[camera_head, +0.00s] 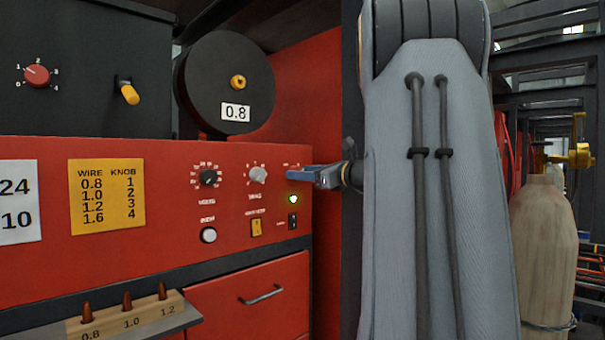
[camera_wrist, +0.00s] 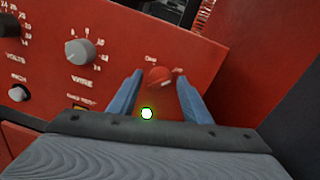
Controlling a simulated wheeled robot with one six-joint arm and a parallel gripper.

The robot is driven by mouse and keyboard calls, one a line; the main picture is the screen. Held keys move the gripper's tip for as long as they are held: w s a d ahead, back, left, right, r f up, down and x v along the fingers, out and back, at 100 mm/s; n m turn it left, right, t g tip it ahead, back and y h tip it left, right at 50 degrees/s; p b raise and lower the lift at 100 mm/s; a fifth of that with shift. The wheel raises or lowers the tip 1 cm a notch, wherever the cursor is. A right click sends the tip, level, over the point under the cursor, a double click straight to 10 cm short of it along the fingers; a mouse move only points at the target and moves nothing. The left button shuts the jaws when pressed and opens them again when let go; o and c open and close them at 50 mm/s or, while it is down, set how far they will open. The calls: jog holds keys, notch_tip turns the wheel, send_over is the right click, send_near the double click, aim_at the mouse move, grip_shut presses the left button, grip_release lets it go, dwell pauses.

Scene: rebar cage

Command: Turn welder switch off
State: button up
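The welder switch is a small red rotary knob (camera_wrist: 159,77) on the red welder panel (camera_head: 100,245), with small white labels at its upper left and right. My gripper (camera_wrist: 158,80) is open, with one blue finger on each side of the knob. In the wrist view a gap shows between the knob and each finger. In the head view my gripper (camera_head: 300,177) is at the panel's right end and hides the knob. A green lamp (camera_head: 293,199) is lit just below; it also shows in the wrist view (camera_wrist: 147,113).
A grey knob (camera_head: 257,174) and a black knob (camera_head: 208,177) are left of my gripper. A yellow rocker (camera_head: 256,227) and a black rocker (camera_head: 292,221) are below. A wire spool (camera_head: 225,80) stands above. A gas cylinder (camera_head: 543,250) stands at right.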

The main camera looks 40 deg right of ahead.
jog(key=shift+a, duration=0.1)
jog(key=c, duration=0.8)
jog(key=shift+b, duration=0.45)
jog(key=n+h+b, duration=0.1)
jog(key=n+b, duration=1.6)
jog(key=b, duration=0.7)
jog(key=shift+a+b, duration=0.1)
jog(key=shift+b, duration=0.25)
jog(key=shift+n, duration=0.3)
jog(key=o, duration=1)
